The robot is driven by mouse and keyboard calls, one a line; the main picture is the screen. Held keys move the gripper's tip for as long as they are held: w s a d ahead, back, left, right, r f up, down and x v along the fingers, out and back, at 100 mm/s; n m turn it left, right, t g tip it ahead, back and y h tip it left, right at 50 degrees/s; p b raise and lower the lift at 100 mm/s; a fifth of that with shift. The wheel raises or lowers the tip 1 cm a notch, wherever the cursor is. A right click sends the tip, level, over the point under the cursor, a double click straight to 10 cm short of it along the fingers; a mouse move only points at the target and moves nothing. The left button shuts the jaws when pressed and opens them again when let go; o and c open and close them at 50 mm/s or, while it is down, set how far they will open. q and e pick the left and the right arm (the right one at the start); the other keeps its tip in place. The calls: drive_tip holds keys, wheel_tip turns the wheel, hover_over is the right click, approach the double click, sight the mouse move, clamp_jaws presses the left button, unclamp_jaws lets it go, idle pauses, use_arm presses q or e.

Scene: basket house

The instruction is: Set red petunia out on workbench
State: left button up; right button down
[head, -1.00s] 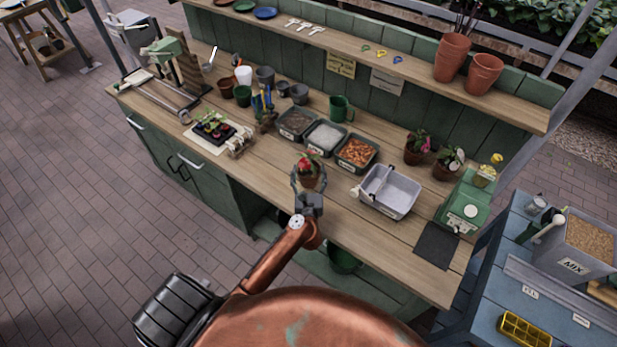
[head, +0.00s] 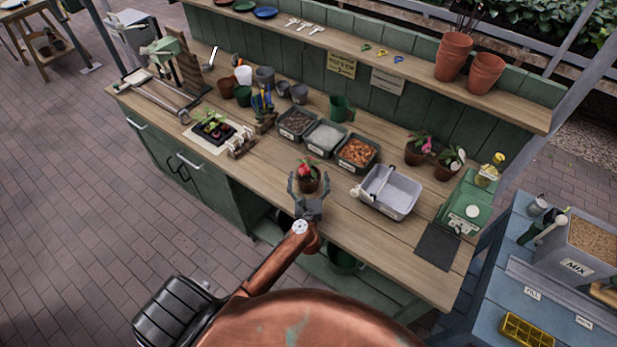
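The red petunia (head: 306,166) is a red bloom with green leaves in a small terracotta pot (head: 308,184). It stands upright on the wooden workbench (head: 270,168), near the front edge. My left gripper (head: 309,188) is open, its two fingers spread either side of the pot on its near side. I see a gap between the fingers and the pot; the pot's lower part is partly hidden by the gripper. My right gripper is not in view.
A grey tub (head: 390,192) with a scoop stands right of the petunia. Bins of soil, white grains and orange chips (head: 357,152) sit behind it. Two potted flowers (head: 418,148) stand at the back right. A seedling tray (head: 213,129) lies to the left.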

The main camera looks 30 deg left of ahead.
use_arm(q)
drive_tip(key=shift+r, duration=0.25)
drive_tip(key=b+v, duration=0.1)
drive_tip(key=v, duration=1.1)
drive_tip(key=shift+f, duration=0.1)
